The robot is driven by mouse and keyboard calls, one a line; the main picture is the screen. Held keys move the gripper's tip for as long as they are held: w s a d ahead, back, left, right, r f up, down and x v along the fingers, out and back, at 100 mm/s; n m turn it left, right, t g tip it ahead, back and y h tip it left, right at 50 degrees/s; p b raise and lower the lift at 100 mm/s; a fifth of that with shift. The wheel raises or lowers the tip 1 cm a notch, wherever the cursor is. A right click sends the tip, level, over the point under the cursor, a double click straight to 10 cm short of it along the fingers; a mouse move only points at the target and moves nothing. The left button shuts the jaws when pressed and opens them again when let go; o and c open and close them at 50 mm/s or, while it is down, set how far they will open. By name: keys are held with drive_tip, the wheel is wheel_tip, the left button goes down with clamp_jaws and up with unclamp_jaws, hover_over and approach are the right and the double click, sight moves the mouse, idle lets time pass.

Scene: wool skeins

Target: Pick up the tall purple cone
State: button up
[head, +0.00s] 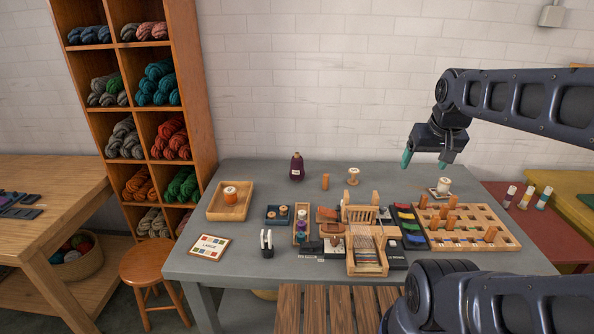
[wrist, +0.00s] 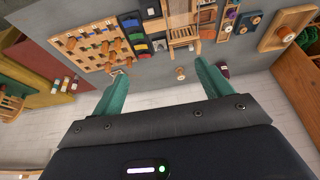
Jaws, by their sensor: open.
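The tall purple cone (head: 297,168) stands upright at the back of the grey table, left of centre, with a pale label on its front. It also shows small in the wrist view (wrist: 224,71), just beside the right finger, which may hide part of it. My gripper (head: 425,161) is raised above the back right of the table, well to the right of the cone and apart from it. Its two green fingers are spread, and nothing is between them in the wrist view (wrist: 160,78).
An orange peg (head: 326,182) and a wooden spool (head: 353,176) stand right of the cone. A wooden tray (head: 248,208) with a spool lies to its front left. A small loom (head: 367,258) and a pegged board (head: 513,240) fill the middle and right. A white wall is behind.

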drive_tip(key=w+a+r+n+h, duration=0.15)
drive_tip(key=w+n, duration=0.25)
drive_tip(key=w, duration=0.4)
drive_tip(key=w+a+r+n, duration=0.15)
drive_tip(key=w+n, duration=0.25)
drive_tip(key=w, duration=0.4)
drive_tip(key=n+t, duration=0.1)
drive_tip(key=n, duration=2.2)
hover_over(296, 154)
drive_tip(key=s+a, duration=0.1)
drive_tip(key=s, duration=0.3)
wheel_tip(296, 154, down, 25)
drive_tip(key=shift+h, duration=0.35)
drive_tip(key=x, duration=1)
drive_tip(key=shift+w+a+f, duration=0.2)
drive_tip(key=shift+a+f, duration=0.05)
drive_tip(key=shift+f, duration=0.1)
drive_tip(key=c, duration=1.6)
